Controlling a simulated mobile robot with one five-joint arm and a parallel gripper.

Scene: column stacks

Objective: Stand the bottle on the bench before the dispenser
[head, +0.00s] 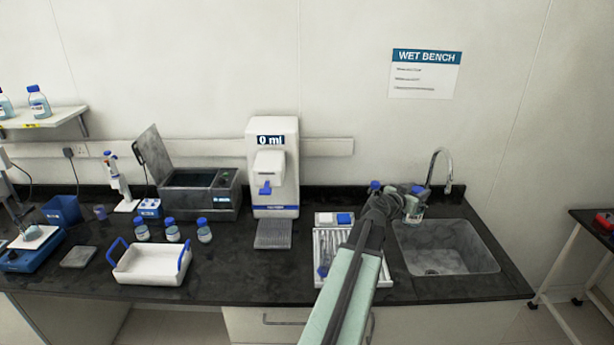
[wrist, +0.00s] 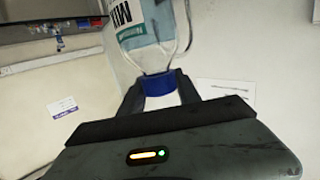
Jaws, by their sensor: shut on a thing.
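My gripper (head: 400,196) is shut on a clear bottle (head: 413,209) over the back left edge of the sink. In the wrist view, the fingers (wrist: 159,94) close on both sides of the bottle's blue cap (wrist: 158,84), and the labelled clear body (wrist: 150,38) extends away from them. In the head view my gripper partly hides the bottle, so its exact tilt is unclear. The white dispenser (head: 284,165) stands at the back of the bench (head: 230,285), left of my arm. Its display reads 0 ml. A grey drip tray (head: 273,234) lies before it.
A tray of thin tools (head: 323,262) lies left of my arm. The sink (head: 447,259) and its tap (head: 440,165) are on the right. Several small blue-capped bottles (head: 172,233) and a blue-handled white tray (head: 150,262) stand left. Bench room is clear before the drip tray.

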